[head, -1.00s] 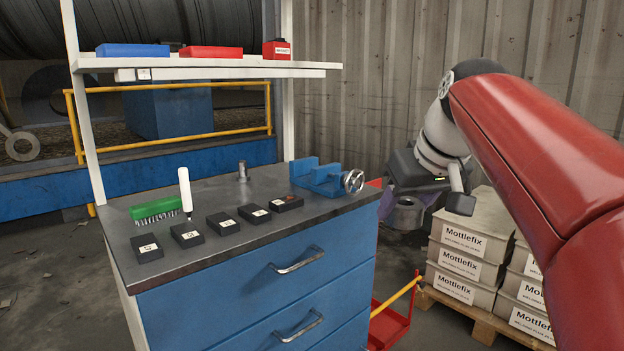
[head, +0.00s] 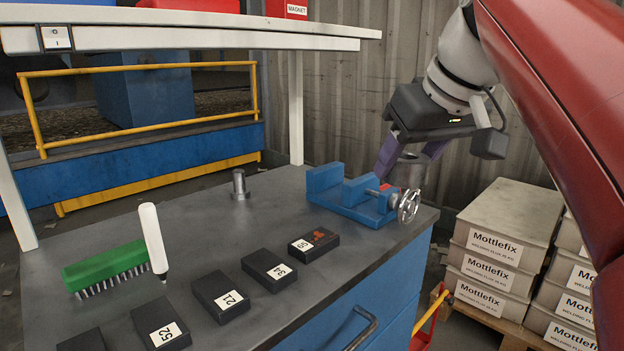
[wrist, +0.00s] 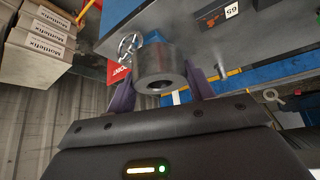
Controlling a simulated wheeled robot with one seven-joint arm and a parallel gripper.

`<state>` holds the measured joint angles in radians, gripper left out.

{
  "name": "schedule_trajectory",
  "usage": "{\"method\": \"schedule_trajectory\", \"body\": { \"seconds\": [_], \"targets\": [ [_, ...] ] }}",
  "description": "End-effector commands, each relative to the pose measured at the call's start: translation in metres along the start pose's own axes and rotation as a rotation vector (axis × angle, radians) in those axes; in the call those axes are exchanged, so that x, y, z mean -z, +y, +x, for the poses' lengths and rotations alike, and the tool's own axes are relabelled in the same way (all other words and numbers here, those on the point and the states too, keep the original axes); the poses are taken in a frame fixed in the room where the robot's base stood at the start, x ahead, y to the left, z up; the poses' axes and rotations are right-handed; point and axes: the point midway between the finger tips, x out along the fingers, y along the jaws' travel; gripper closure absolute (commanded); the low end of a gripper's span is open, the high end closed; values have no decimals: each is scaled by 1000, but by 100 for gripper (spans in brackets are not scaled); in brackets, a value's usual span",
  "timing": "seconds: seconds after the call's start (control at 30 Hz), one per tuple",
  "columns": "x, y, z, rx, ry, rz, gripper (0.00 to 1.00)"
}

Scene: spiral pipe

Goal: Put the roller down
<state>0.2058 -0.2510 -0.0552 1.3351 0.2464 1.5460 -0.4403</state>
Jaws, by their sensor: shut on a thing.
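The roller (wrist: 160,68) is a grey metal cylinder with a hole in its end. My gripper (wrist: 158,85) is shut on it, one purple finger on each side. In the head view, my gripper (head: 413,160) hangs behind and above the right end of the bench, beyond the blue vise. The roller (head: 407,167) shows there only in part between the fingers, held in the air. The grey bench top (head: 215,228) has a short metal post on a round base (head: 240,186) standing upright near its back edge.
The blue vise (head: 350,197) with its handwheel stands at the bench's right end, close to my gripper. Several black numbered blocks (head: 268,270) line the front. A green brush (head: 105,266) and white marker (head: 154,243) are at left. Stacked Mottlefix boxes (head: 500,255) stand right.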

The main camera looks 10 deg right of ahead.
Motion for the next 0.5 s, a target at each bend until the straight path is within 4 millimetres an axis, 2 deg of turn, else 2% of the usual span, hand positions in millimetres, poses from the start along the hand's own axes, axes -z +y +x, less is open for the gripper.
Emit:
{"method": "schedule_trajectory", "body": {
  "seconds": [0.17, 0.5],
  "targets": [
    [17, 0, 10, 0, 0, -2, 76],
    [95, 0, 58, 3, -2, -1, 76]
  ]
}}
